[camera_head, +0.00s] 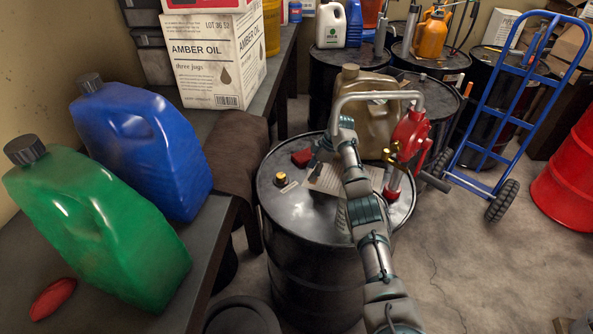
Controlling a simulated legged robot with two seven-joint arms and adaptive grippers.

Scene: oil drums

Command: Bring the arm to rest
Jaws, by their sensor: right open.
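My right arm reaches up from the lower right over a black oil drum (310,245). My right gripper (316,160) is above the drum's top, near a red cap-like piece (302,157) and a paper sheet (330,180). It is open, and I see nothing held in it. Whether it touches anything is hard to tell. A red hand pump (410,135) with a grey bent pipe stands on the drum, just right of my gripper. A tan jug (362,95) is behind the gripper. My left gripper is not in view.
A table on the left holds a green jug (100,230), a blue jug (145,140), a red cap (52,298) and an amber oil box (215,60). More drums stand behind. A blue hand truck (515,90) and a red drum (570,180) are right.

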